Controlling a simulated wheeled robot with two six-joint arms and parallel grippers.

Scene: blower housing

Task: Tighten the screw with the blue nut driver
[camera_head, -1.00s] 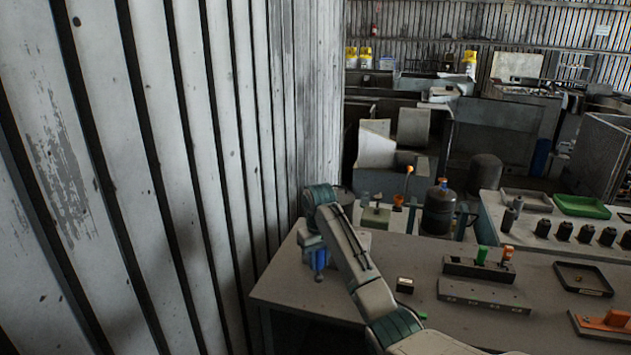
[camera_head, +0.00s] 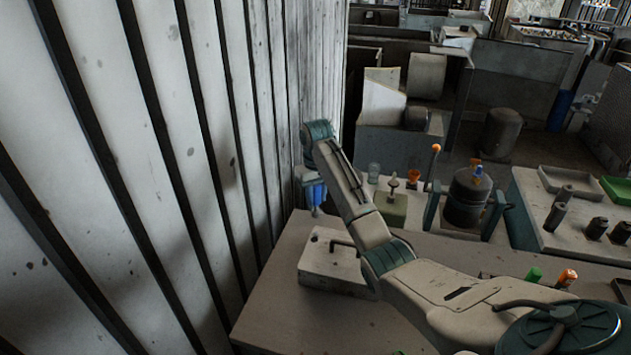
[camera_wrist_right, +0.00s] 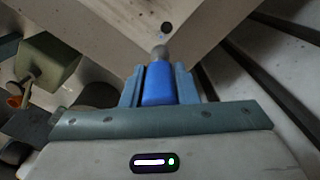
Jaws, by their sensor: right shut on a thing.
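My right gripper (camera_head: 315,208) hangs at the end of my arm, beside the ribbed wall. It is shut on the blue nut driver (camera_head: 316,192). In the right wrist view the driver's blue body (camera_wrist_right: 158,85) sits between the fingers, with its grey tip (camera_wrist_right: 160,52) pointing away from the palm. A pale block (camera_head: 335,272) with a bent dark rod lies on the bench; in the head view the gripper appears above its far left corner. In the wrist view a dark round spot (camera_wrist_right: 166,28) shows on a pale surface past the tip; I cannot tell if it is the screw.
The ribbed metal wall (camera_head: 200,150) stands close on the left. A green box (camera_head: 392,208) and a dark canister (camera_head: 467,198) stand behind the bench. The bench's front left (camera_head: 290,325) is bare.

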